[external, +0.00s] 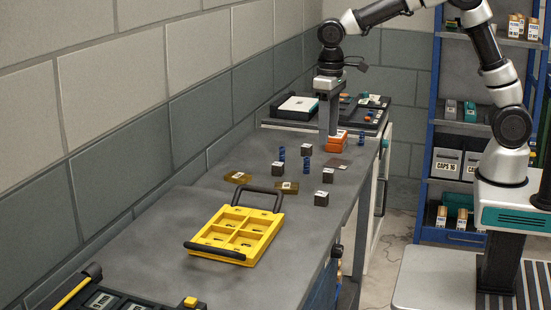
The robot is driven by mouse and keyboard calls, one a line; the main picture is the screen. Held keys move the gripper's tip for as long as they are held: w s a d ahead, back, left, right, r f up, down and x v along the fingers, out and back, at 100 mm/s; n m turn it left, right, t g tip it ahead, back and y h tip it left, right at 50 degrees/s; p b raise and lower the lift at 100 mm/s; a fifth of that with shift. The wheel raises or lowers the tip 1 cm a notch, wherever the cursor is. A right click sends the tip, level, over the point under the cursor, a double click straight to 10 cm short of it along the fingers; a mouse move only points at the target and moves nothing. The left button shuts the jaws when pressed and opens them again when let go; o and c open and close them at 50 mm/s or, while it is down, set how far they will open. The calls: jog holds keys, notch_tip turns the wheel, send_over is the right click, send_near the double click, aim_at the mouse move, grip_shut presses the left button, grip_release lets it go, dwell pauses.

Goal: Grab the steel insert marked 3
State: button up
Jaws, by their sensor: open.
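Several small dark steel cubes with pale marks on top stand on the grey bench: one at the back (306,149), one to the left (278,168), one to the right (327,175) and one nearest the front (321,198). They look like the steel inserts, but their marks are too small to read, so I cannot tell which is marked 3. My gripper (329,134) points down above the back part of the bench, behind the cubes and close to an orange block (337,147). It is open, and no cube shows in it.
A black case (120,303) is at the near left.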

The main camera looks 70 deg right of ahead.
jog(key=b, duration=0.1)
send_over(321, 194)
jog(key=f, duration=1.2)
jog(key=shift+s+d+f, duration=0.3)
jog(key=shift+s, duration=0.05)
jog(key=f, duration=0.5)
jog(key=shift+w+a, duration=0.15)
jog(key=shift+w, duration=0.15)
grip_shut()
